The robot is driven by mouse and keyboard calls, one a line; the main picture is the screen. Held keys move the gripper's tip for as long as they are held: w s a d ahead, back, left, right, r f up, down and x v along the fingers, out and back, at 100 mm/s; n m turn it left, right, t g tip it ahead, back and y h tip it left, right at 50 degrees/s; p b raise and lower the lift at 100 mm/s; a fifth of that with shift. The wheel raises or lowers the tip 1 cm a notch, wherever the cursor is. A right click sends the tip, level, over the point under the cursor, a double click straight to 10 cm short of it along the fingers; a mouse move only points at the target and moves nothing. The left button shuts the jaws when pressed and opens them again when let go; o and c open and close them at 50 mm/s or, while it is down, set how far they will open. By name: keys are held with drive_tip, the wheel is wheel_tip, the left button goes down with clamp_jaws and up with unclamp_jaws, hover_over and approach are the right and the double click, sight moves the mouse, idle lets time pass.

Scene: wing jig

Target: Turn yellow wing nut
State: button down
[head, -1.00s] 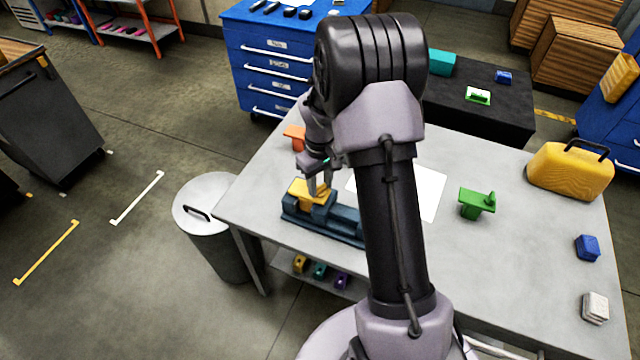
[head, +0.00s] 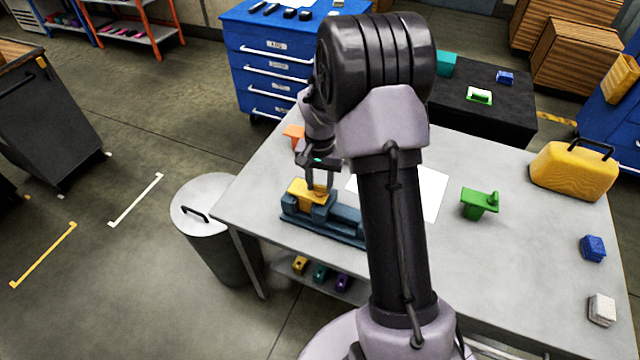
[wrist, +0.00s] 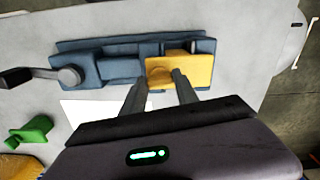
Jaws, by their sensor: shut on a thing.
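A yellow block (head: 300,187) sits clamped in the blue vise (head: 340,222) on the grey table. The wrist view shows the yellow block (wrist: 200,70) and the blue vise (wrist: 115,68) too. The yellow wing nut (wrist: 158,72) is at the block's end, small and partly hidden by the fingers. My gripper (head: 319,190) points down over it. In the wrist view my gripper (wrist: 161,80) has one finger on each side of the wing nut and is shut on it.
A vise handle (wrist: 40,76) sticks out at the far end. A green part (head: 478,202), an orange part (head: 294,132) and a yellow case (head: 570,172) stand on the table. A white sheet (head: 428,190) lies behind the vise. A lidded bin (head: 208,215) stands beside the table.

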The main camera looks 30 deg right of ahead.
sight(319, 186)
drive_tip(key=shift+m, duration=0.9)
drive_tip(key=c, duration=0.9)
unclamp_jaws()
wheel_tip(319, 186, up, 17)
drive_tip(key=p, duration=0.5)
drive_tip(key=shift+r, duration=0.2)
drive_tip(key=shift+a, duration=0.1)
